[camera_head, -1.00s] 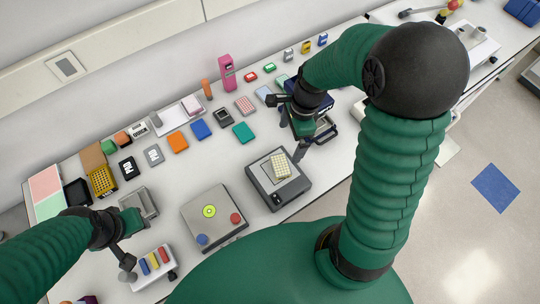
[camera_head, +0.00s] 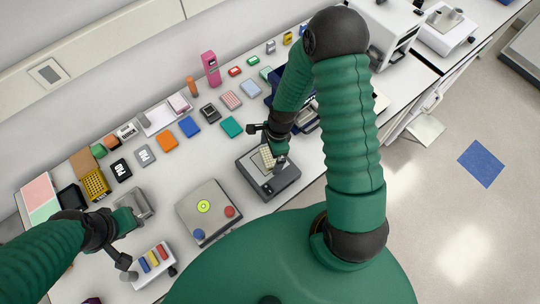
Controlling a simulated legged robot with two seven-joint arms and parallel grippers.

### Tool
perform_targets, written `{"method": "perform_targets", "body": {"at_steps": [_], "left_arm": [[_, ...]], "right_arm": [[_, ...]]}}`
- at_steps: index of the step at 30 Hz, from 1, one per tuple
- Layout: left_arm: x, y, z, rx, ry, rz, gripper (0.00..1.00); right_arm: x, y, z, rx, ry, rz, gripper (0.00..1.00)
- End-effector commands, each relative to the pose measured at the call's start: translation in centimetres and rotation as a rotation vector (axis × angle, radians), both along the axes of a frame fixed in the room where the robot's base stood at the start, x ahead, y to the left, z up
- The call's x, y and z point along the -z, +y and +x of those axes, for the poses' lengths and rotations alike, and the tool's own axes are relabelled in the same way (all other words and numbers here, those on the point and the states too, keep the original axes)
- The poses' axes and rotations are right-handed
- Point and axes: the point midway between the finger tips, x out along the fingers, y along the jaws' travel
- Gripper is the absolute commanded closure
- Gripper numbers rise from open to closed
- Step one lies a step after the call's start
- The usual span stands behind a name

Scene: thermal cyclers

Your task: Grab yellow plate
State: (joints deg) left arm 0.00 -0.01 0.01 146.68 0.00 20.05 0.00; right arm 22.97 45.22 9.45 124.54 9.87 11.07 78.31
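A pale yellow plate (camera_head: 267,157) with a grid of wells sits on the dark grey device (camera_head: 286,186) near the front edge of the bench. My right gripper (camera_head: 274,160) is over this device, right at the plate, and hides part of it. I cannot tell whether its fingers are apart or closed on the plate. My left gripper (camera_head: 128,222) is at the lower left, near a small grey metal box and away from the plate. Its fingers are too small to tell whether they are open.
A grey device with a yellow-green disc (camera_head: 204,207) stands left of the plate's device. A rack with coloured tubes (camera_head: 153,260) is near the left gripper. A dark blue machine (camera_head: 309,116) stands behind my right arm. Several coloured boxes line the bench's back.

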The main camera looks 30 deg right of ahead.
Motion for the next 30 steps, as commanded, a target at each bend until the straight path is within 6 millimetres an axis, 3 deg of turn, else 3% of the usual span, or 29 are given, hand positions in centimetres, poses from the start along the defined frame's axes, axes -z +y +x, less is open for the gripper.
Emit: {"method": "perform_targets", "body": {"at_steps": [2,16,23,30], "left_arm": [[0.0,0.0,0.0,0.000,0.000,0.000,0.64],[0.0,0.0,0.0,0.000,0.000,0.000,0.64],[0.1,0.0,0.0,0.000,0.000,0.000,0.64],[0.9,0.0,0.0,0.000,0.000,0.000,0.64]], "right_arm": [[0.0,0.0,0.0,0.000,0.000,0.000,0.09],[-0.1,0.0,-0.1,0.000,0.000,0.000,0.70],[-0.2,0.0,-0.1,0.000,-0.001,0.000,0.71],[-2.1,0.0,0.1,0.000,-0.006,-0.002,0.71]]}}
